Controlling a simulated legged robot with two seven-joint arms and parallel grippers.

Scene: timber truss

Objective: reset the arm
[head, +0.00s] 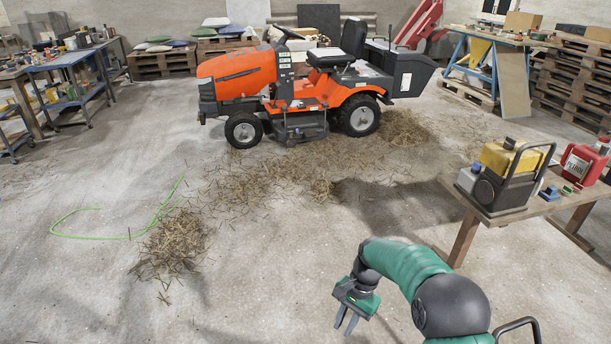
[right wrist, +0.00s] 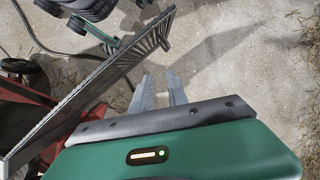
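My right arm comes in from the lower right of the head view, green with dark joints. Its gripper (head: 347,319) points down over bare concrete floor, with two grey fingers apart and nothing between them. In the right wrist view the same gripper (right wrist: 160,92) shows its two fingers spread, with floor visible between them. My left gripper is not in the head view.
A wooden table (head: 545,203) at the right holds a yellow and black machine (head: 505,175) and a red canister (head: 583,163). An orange ride-on mower (head: 290,85) stands at the back. Straw (head: 175,240) and a green hose (head: 120,237) lie on otherwise open floor.

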